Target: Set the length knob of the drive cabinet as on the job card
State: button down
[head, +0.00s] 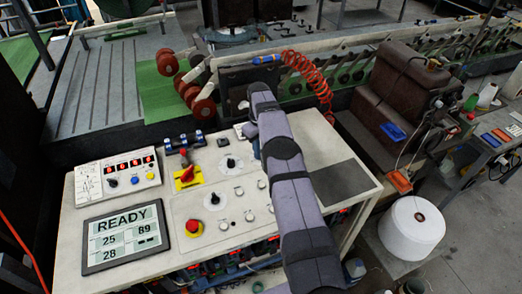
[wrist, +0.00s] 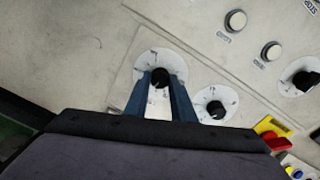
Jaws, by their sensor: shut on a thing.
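In the wrist view my gripper (wrist: 160,88) has its two blue fingers closed on either side of a black knob (wrist: 160,76) on a white dial plate. Its label and scale are too small or covered to read. In the head view my arm hides this knob, and my gripper (head: 255,143) is partly hidden at the cabinet's top. The drive cabinet (head: 150,212) has a pale sloping panel. Its screen (head: 125,235) shows READY, 25, 28 and 89.
Two other dial knobs, (head: 231,162) and (head: 215,198), sit left of my arm. A red switch on yellow (head: 187,177) and a red stop button (head: 194,227) are nearby. Several white buttons (head: 262,184) stand close to the arm.

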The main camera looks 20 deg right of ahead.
jog(key=shift+f+n+b, duration=0.1)
jog(key=shift+n+b, duration=0.55)
jog(key=shift+n, duration=0.25)
jog(key=n+b, duration=0.1)
jog(key=n, duration=0.2)
jog(key=shift+n, duration=0.3)
jog(key=n, duration=0.5)
jog(key=shift+s+n, duration=0.1)
jog(key=shift+n, duration=0.2)
jog(key=c, duration=1.5)
grip_release()
jog(key=shift+r, duration=0.25)
jog(key=shift+s+r+b, duration=0.15)
jog(key=shift+r+b, duration=0.85)
jog(key=shift+r, duration=2.6)
